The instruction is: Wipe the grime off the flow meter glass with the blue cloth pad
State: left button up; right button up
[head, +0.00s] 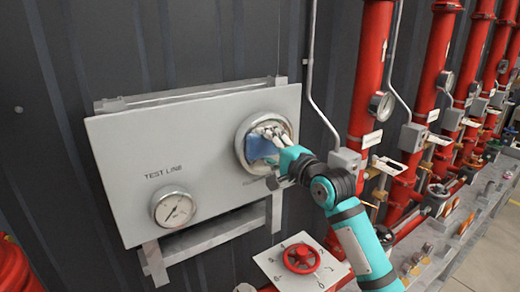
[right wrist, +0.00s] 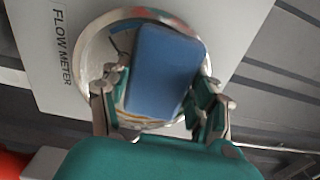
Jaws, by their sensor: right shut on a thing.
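The flow meter (head: 240,150) is a round gauge with a metal rim at the right side of a grey panel. In the right wrist view the flow meter (right wrist: 92,52) sits beside its printed label. My right gripper (head: 268,134) is shut on the blue cloth pad (head: 260,147) and holds it in front of the glass. In the right wrist view the pad (right wrist: 163,72) hides much of the dial, between the two fingers (right wrist: 160,100). Some reddish and dark marks show near the dial's upper edge; I cannot tell grime from dial print. Contact with the glass is unclear. My left gripper is out of view.
The grey panel (head: 125,150) also carries a smaller test line gauge (head: 174,209) at lower left. A red handwheel (head: 300,258) on a white plate stands below. Red pipes (head: 368,80) with gauges and valves line the right side.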

jog(key=w+d+b, duration=0.1)
jog(key=w+d, duration=0.3)
jog(key=d, duration=0.3)
jog(key=shift+w, duration=0.3)
dwell(0.5)
jog(key=shift+s, duration=0.1)
jog(key=shift+p+v, duration=0.5)
jog(key=shift+v, duration=2.35)
jog(key=shift+s, duration=0.1)
jog(key=v, duration=0.3)
jog(key=shift+f, duration=0.1)
